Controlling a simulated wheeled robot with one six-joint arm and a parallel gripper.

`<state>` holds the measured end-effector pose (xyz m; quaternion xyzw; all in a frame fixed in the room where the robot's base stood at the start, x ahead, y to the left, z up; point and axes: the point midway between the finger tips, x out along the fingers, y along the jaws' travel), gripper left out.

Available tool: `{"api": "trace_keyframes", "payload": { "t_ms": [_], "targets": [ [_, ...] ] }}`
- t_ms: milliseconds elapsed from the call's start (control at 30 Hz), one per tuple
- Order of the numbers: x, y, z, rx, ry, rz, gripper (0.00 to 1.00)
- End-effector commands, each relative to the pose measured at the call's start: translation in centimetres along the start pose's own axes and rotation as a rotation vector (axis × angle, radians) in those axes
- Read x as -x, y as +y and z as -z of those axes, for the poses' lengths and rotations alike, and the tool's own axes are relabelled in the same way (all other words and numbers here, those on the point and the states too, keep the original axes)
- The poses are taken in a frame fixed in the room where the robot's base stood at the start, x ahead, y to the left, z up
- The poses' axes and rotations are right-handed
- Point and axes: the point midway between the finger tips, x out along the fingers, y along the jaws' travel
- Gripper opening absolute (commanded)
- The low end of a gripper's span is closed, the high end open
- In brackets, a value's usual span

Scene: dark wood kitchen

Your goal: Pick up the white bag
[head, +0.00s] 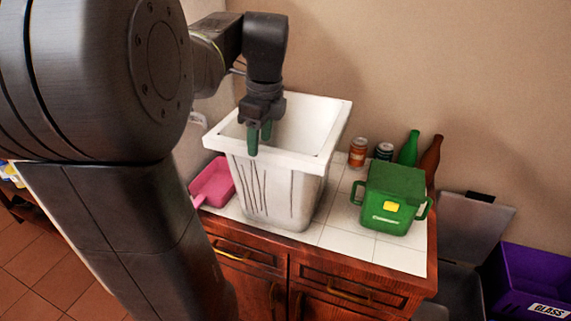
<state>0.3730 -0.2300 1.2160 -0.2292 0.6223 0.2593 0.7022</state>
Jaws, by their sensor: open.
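A large white, square-rimmed bin-shaped thing (285,190) stands upright on the white tiled counter. It has a wide rim, an open top and dark vertical streaks on its front. It is the only large white container in view; I cannot tell whether it is the bag itself or a bin with a bag in it. My gripper (260,138) points down over its opening, near the left part of the rim. The two dark green fingers are slightly apart and nothing shows between them. I cannot tell whether the fingertips touch the inside. The bottom of the inside is hidden.
A pink dustpan-like thing (212,184) lies left of the white container. A green lidded caddy (391,197), cans (357,152) and bottles (409,149) stand to its right. A purple bin (530,277) is at lower right. The tiled counter (347,240) has bare room in front of the caddy.

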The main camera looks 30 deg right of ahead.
Motion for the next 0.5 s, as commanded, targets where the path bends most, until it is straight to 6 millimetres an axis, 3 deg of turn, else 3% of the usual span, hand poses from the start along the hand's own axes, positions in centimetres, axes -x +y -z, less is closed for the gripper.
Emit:
{"api": "trace_keyframes", "payload": {
  "t_ms": [267,500],
  "targets": [
    [-2.2,-0.2,0.1,-0.001,0.001,-0.003,0.47],
    [-5.7,-0.7,0.3,0.0,0.001,-0.002,0.47]
  ]
}}
